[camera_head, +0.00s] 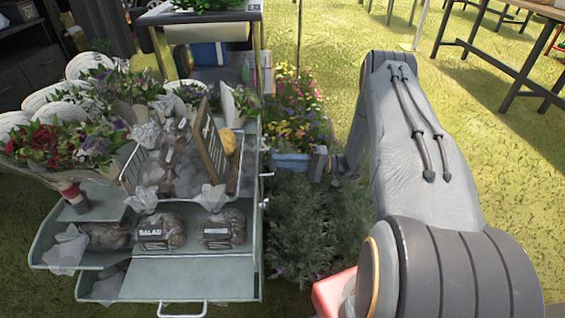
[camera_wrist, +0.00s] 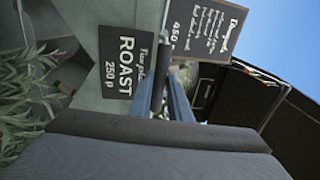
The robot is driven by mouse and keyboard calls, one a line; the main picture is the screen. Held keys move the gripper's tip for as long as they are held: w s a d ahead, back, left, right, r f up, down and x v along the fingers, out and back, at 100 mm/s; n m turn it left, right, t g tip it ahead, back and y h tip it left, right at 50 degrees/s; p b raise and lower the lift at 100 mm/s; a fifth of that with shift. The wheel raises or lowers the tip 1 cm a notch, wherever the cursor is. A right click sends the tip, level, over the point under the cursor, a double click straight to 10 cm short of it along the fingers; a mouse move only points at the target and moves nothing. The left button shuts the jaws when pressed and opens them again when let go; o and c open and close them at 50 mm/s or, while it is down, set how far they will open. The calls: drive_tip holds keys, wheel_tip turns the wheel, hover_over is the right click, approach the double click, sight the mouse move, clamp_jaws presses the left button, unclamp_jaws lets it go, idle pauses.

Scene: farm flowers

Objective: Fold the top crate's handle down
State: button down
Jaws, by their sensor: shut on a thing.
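The top crate (camera_head: 250,165) is the upper tray of the grey-green stand and holds brown bags. A small pale handle (camera_head: 267,175) sticks out at its right side. My gripper (camera_head: 280,162) reaches in from the right, with its tips close to this side. In the wrist view my gripper (camera_wrist: 172,78) shows two narrow blue fingers close together. It is shut on the handle, though the gripped part is mostly hidden and the handle's angle is unclear.
A "ROAST" sign (camera_wrist: 130,62) and a second dark sign (camera_wrist: 205,30) stand close to my fingers. Flower bouquets (camera_head: 75,140) crowd the stand's left. Pulled-out drawers (camera_head: 190,278) jut forward below. Green plants (camera_head: 300,225) stand beside the stand; grass (camera_head: 480,150) lies open at right.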

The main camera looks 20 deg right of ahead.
drive_tip(key=shift+s+a, duration=0.1)
drive_tip(key=shift+a, duration=0.1)
drive_tip(key=c, duration=1.6)
unclamp_jaws()
drive_tip(key=shift+a, duration=0.1)
drive_tip(key=shift+c, duration=0.2)
drive_tip(key=shift+d, duration=0.2)
drive_tip(key=v, duration=0.7)
drive_tip(key=shift+d, duration=0.4)
drive_tip(key=shift+f, duration=0.1)
